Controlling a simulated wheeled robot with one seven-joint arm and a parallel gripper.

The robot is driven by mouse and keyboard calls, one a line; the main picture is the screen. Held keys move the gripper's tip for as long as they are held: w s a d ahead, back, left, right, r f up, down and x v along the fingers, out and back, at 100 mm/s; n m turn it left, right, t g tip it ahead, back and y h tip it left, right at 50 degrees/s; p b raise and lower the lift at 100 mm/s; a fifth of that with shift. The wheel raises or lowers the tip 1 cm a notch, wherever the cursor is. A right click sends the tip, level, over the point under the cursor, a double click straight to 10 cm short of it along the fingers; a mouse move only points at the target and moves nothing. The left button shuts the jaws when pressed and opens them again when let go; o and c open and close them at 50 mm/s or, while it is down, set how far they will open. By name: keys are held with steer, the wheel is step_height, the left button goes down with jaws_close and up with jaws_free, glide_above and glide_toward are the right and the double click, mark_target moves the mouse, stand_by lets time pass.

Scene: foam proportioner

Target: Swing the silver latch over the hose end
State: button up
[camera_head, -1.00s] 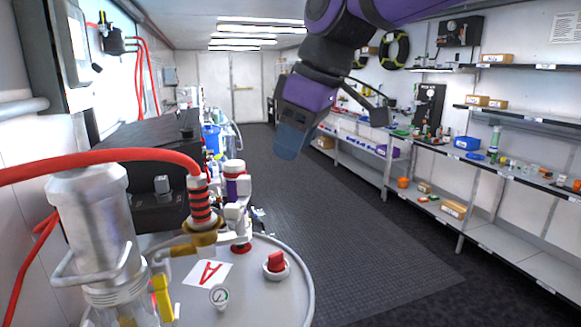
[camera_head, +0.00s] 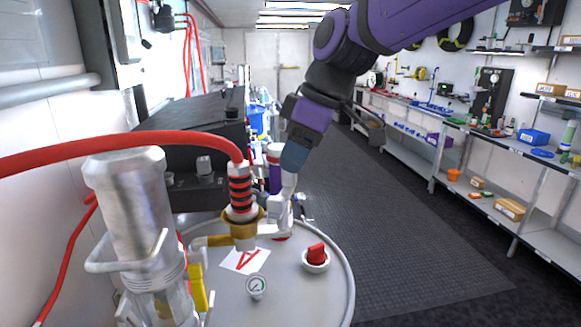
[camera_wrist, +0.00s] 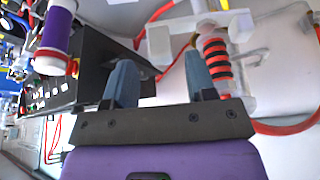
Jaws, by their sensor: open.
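The hose end (camera_head: 240,193), banded red and black, stands upright in a brass collar on the round grey lid. A pale grey, jointed piece (camera_head: 287,205), which looks like the latch, stands just to its right; I cannot tell its exact shape. My gripper (camera_head: 293,160) is open just above and beside this piece, right of the hose end. In the wrist view, my gripper's blue fingers (camera_wrist: 162,82) are spread, with a pale block (camera_wrist: 172,45), perhaps the latch, beyond the gap. The hose end (camera_wrist: 216,62) shows beyond the right finger. Nothing is visibly held.
The round lid (camera_head: 325,285) carries a red knob (camera_head: 316,255), a gauge (camera_head: 257,286) and a card. A silver cylinder (camera_head: 130,205) with a wire handle stands at left. The red hose (camera_head: 110,155) arches across. Black casing (camera_head: 190,135) lies behind. The floor at right is clear.

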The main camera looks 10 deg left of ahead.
mark_target(283, 188)
steer(key=shift+x, duration=1.65)
steer(key=c, duration=0.9)
